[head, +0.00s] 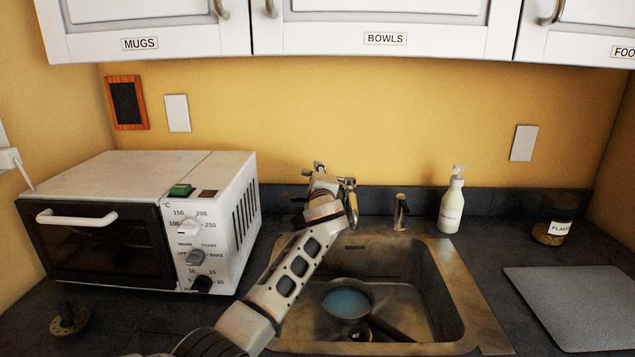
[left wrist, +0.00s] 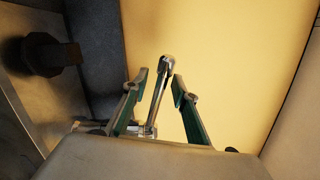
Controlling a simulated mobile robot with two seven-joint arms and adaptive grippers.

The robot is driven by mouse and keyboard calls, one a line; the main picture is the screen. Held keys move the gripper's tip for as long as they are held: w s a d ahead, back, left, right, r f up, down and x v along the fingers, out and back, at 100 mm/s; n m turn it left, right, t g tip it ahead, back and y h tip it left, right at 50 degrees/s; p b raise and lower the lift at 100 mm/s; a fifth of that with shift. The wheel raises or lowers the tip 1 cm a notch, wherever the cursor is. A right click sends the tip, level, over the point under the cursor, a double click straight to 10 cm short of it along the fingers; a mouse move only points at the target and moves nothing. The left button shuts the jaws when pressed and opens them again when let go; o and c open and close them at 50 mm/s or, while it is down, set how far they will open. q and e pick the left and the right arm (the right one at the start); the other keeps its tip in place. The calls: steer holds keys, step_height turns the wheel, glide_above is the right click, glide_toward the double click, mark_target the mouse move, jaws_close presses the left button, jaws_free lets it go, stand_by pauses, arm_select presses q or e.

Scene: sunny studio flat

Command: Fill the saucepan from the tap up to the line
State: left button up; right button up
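The saucepan (head: 347,301) stands in the sink (head: 455,290) with bluish water in it; its dark handle points to the lower right. I cannot make out its line or the exact level. My left gripper (head: 335,183) is behind the sink's back left corner. In the left wrist view its two fingers stand apart, with an upright chrome lever (left wrist: 154,105) between them and gaps showing on both sides. A short metal fixture (head: 400,212), apparently the tap, stands behind the sink; I see no clear stream from it. My right gripper is out of view.
A white toaster oven (head: 245,215) stands left of my left arm. A soap bottle (head: 452,204) is behind the sink's right corner. A jar (head: 554,220) and a grey board (head: 575,300) are on the right counter. Wall cabinets (head: 385,25) hang above.

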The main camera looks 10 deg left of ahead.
arm_select(q)
steer(key=v, duration=1.1)
steer(key=shift+s, duration=0.4)
steer(key=shift+d, duration=0.1)
